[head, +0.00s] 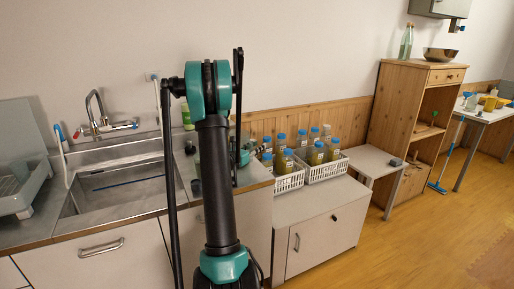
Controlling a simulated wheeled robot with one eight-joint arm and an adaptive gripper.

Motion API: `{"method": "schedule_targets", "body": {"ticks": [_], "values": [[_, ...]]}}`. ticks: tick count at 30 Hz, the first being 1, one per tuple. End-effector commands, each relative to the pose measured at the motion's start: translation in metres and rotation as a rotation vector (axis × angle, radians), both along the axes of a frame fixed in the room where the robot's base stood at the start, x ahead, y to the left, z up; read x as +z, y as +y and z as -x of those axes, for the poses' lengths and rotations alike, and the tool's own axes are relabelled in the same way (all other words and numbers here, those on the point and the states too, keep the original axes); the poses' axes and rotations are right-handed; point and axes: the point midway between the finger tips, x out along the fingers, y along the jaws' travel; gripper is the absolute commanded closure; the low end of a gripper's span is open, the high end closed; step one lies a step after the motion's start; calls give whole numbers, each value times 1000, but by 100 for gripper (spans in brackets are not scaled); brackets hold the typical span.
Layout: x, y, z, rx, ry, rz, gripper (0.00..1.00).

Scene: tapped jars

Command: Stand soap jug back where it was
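A small green item (187,117) shows against the wall just left of my arm, behind the counter. It is partly hidden, and I cannot tell if it is the soap jug. No other thing is clearly the soap jug. My own arm stands upright in the middle of the view and covers the counter right of the sink. A teal part of my arm shows low behind it, near the jars. The fingers of my gripper are hidden behind the arm, so I cannot see whether they hold anything.
A steel sink (85,208) with a tap (97,115) is at left, beside a dish rack (22,188). Several blue-capped jars stand in white baskets (328,168) on a low cabinet (322,225). A wooden shelf (396,105) stands farther right.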

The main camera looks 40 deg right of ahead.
Motion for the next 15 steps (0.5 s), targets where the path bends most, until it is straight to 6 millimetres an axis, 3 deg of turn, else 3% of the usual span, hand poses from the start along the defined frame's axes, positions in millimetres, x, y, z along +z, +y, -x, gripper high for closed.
{"method": "schedule_targets", "body": {"ticks": [15], "values": [[0,16,3,1,0,0,66]]}}
